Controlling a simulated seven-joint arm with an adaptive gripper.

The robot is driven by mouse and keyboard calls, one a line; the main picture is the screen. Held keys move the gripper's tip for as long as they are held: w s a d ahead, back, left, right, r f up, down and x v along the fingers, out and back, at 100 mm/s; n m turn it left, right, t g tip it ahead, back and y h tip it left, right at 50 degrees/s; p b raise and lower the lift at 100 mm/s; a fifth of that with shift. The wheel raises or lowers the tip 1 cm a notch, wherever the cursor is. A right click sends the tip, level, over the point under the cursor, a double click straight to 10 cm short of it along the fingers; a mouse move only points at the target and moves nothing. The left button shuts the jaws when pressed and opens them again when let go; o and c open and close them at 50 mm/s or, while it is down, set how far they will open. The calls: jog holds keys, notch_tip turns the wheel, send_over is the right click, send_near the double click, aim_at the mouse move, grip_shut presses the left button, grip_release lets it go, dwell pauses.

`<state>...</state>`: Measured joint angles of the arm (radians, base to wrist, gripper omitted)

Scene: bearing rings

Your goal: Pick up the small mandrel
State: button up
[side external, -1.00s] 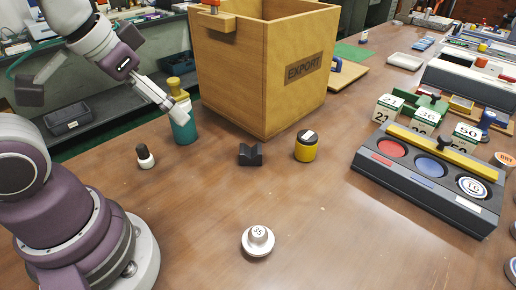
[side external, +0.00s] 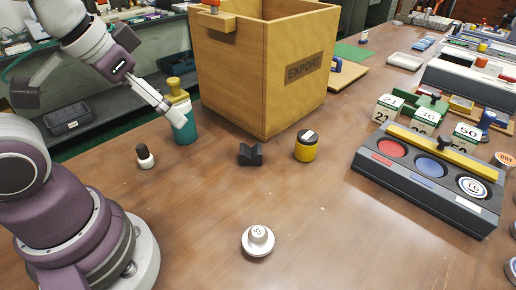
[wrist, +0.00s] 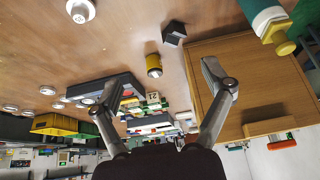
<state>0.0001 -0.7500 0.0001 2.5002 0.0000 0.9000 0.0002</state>
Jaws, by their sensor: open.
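A white stepped piece with a round flange and a numbered knob (side external: 258,240) stands on the near middle of the table. It looks like the mandrel, though no label names it. It also shows at the top left of the wrist view (wrist: 80,10). My gripper (side external: 178,112) is high at the left in the side view, in front of the teal bottle (side external: 185,131), well apart from the white piece. In the wrist view its two fingers (wrist: 165,85) are spread wide with nothing held between them.
A large wooden EXPORT box (side external: 250,75) stands behind. A black V-block (side external: 250,154), a yellow jar (side external: 305,147) and a small black-and-white bottle (side external: 145,156) stand mid-table. A dark tray with round wells (side external: 420,200) lies right. Around the white piece the table is clear.

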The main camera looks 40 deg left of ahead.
jog(key=shift+o, duration=0.8)
jog(key=m+g, duration=0.5)
jog(key=m, duration=1.2)
send_over(259, 232)
jog(key=f, duration=0.9)
jog(key=shift+a+f, duration=0.2)
jog(key=shift+f, duration=0.15)
jog(key=shift+g, duration=0.3)
notch_tip(259, 232, down, 11)
jog(key=shift+d+r, duration=0.1)
jog(key=shift+d, duration=0.05)
jog(key=shift+c, duration=0.4)
